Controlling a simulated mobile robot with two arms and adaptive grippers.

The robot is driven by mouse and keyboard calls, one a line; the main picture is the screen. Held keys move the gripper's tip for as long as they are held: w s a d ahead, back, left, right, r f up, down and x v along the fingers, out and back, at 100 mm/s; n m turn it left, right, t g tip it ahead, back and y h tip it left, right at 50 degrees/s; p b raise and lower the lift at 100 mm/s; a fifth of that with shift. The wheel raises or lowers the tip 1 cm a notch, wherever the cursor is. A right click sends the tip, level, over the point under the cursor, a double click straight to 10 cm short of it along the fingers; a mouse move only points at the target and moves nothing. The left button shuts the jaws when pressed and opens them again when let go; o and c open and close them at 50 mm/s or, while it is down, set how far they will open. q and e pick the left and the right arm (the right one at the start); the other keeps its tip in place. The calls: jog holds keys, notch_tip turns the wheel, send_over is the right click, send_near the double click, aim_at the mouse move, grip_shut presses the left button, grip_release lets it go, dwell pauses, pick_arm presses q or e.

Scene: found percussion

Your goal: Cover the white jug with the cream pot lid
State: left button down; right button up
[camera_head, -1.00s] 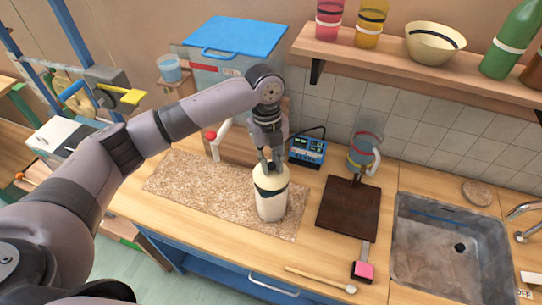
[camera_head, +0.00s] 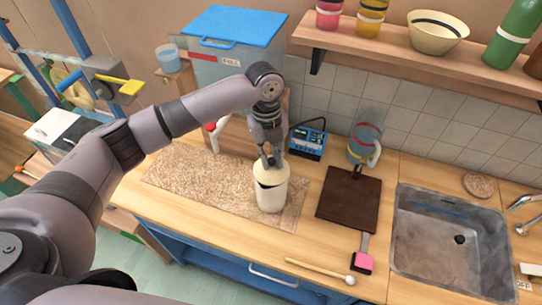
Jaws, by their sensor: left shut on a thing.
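The white jug (camera_head: 271,199) stands upright on the right part of a speckled mat (camera_head: 185,180). The cream pot lid (camera_head: 270,174) is at the top of the jug, with a dark gap or band showing just under its front edge. My left gripper (camera_head: 271,160) comes down from above and is shut on the lid at its top. Whether the lid rests fully on the rim cannot be told. My right gripper is not in view.
A dark board (camera_head: 348,200) lies right of the mat, with a pink-ended tool (camera_head: 363,262) in front. A mallet (camera_head: 320,271) lies near the front edge. A blue device (camera_head: 307,141) and a clear jug (camera_head: 364,145) stand behind. The sink (camera_head: 452,240) is at right.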

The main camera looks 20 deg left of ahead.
pick_arm(q)
jog(key=shift+f, duration=0.2)
jog(key=c, duration=1.4)
grip_release()
jog(key=r, duration=0.8)
jog(key=w+a+r, duration=0.1)
jog(key=r, duration=0.3)
jog(key=shift+f, duration=0.2)
